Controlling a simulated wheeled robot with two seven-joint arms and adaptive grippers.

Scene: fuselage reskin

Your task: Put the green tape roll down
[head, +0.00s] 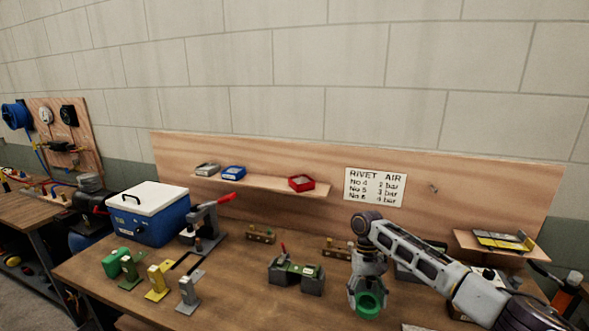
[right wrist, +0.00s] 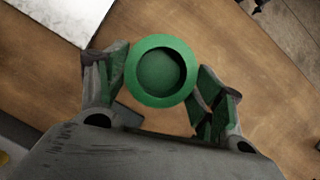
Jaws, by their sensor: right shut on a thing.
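The green tape roll (head: 369,304) is in my right gripper (head: 368,292), at the lower right of the head view. In the right wrist view the roll (right wrist: 159,71) shows as a green ring with a dark green hollow. The fingers of my right gripper (right wrist: 160,88) are on both sides of it, shut on it. The wooden bench top (head: 225,300) lies below the roll; the wrist view shows bare wood beneath it. I cannot tell the exact height of the roll over the bench. My left gripper is not in view.
A grey vise-like block (head: 296,277) stands left of the gripper. Green, yellow and grey stands (head: 158,283) are at the bench's left, near a blue cooler (head: 150,219). A pale sheet (right wrist: 68,15) lies at the wrist view's upper left. The bench front centre looks clear.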

